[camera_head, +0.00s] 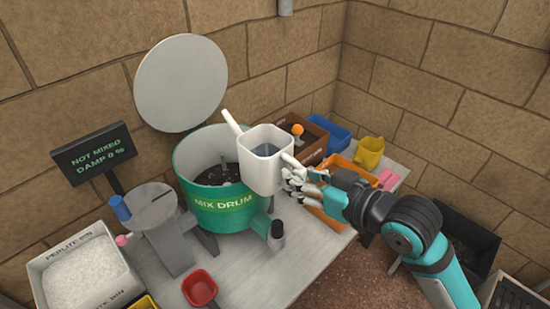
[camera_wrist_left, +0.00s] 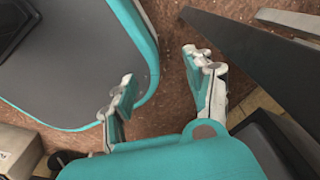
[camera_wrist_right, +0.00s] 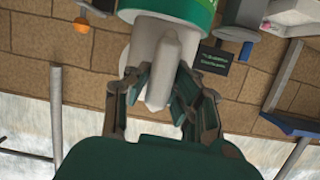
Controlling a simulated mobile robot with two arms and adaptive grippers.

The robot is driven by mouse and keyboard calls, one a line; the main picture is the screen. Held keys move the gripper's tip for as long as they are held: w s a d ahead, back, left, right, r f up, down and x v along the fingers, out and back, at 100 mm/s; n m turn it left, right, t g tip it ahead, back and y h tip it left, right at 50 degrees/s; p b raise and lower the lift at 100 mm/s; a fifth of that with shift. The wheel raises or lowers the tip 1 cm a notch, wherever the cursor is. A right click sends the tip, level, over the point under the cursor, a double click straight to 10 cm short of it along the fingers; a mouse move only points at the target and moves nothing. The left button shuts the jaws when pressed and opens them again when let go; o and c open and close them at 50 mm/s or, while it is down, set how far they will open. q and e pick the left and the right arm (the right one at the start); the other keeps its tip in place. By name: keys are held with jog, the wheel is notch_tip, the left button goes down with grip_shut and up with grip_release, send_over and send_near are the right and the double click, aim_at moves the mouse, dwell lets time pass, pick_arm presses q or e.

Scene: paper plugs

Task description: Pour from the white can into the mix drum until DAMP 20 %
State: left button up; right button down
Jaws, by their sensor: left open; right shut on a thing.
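The white can (camera_head: 262,165) is held at the right rim of the green mix drum (camera_head: 217,208), its spout pointing up and left over the drum. It looks about upright, with greyish contents inside. My right gripper (camera_head: 296,180) is shut on the can's handle; the can also shows between the fingers in the right wrist view (camera_wrist_right: 162,65). The drum is open with dark material inside, and its round lid (camera_head: 180,83) stands raised behind. The display (camera_head: 95,155) reads NOT MIXED, DAMP 0 %. My left gripper (camera_wrist_left: 160,85) is open and empty over the floor in the left wrist view.
A perlite bin (camera_head: 85,272) stands at the left front, and a red scoop (camera_head: 199,288) lies before the drum. Behind the right arm are an orange crate (camera_head: 345,172), a blue bin (camera_head: 327,132) and a yellow jug (camera_head: 369,153). The table front (camera_head: 290,265) is mostly clear.

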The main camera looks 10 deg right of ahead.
jog(key=shift+s, duration=0.15)
jog(key=shift+s+d+f+b, duration=0.2)
jog(key=shift+f+b, duration=0.1)
jog(key=shift+b, duration=0.2)
notch_tip(320, 180, down, 3)
jog(key=b, duration=0.3)
jog(key=shift+f+b, duration=0.1)
jog(key=shift+b, duration=0.3)
jog(key=shift+g+h, duration=0.5)
jog(key=shift+g, duration=0.1)
notch_tip(320, 180, up, 4)
jog(key=p, duration=0.7)
jog(key=shift+f+b, duration=0.35)
jog(key=shift+b, duration=0.05)
jog(key=shift+r, duration=0.1)
